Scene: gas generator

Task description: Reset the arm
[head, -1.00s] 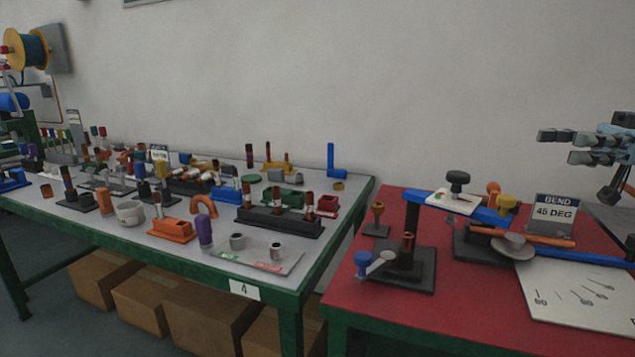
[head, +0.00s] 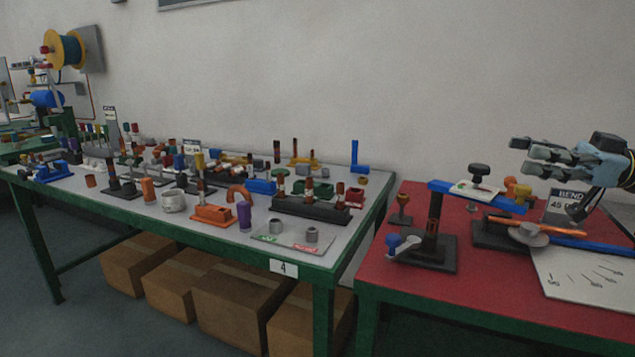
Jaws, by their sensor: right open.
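My right gripper (head: 527,157) comes in from the right edge, above the far side of the red table (head: 400,286). Its fingers point left and stand apart, with nothing between them. It is above and partly in front of the BEND sign (head: 566,205). The bending tool's blue arm (head: 455,189) and black base (head: 428,252) stand below and to the left of it, apart from the fingers. An orange rod (head: 580,239) lies along the tool. My left gripper is not in this view.
A white angle plate (head: 590,283) lies on the red table. The green-framed table (head: 340,245) to the left is crowded with several small parts and fixtures. Cardboard boxes (head: 232,312) stand under it. The air in front of the wall is clear.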

